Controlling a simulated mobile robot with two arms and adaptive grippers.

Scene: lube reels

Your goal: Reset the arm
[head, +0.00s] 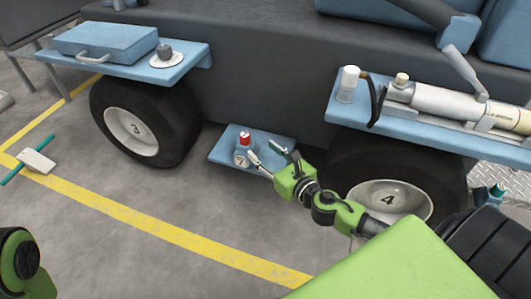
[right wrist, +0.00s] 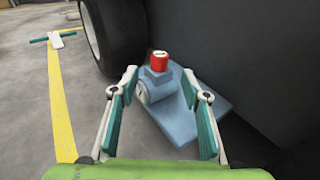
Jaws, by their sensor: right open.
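My right gripper (head: 267,156) is open and empty in the head view, in front of a low blue step (head: 226,154) between two wheels. On the step stands a small blue-grey fitting with a red cap (head: 245,138) and a round dial face (head: 241,159). In the right wrist view my right gripper (right wrist: 159,116) has its two fingers spread wide. The red cap (right wrist: 160,60) and the fitting are beyond and between the fingertips, apart from them as far as I can see. My left gripper is not in view; only a green part of mine shows at the lower left.
The wheel marked 3 (head: 130,133) is left of the step, the wheel marked 4 (head: 388,203) right of it. Blue shelves (head: 187,62) overhang both. A white block with a teal bar (head: 37,160) lies by the yellow floor line (head: 150,221). Open floor lies in front.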

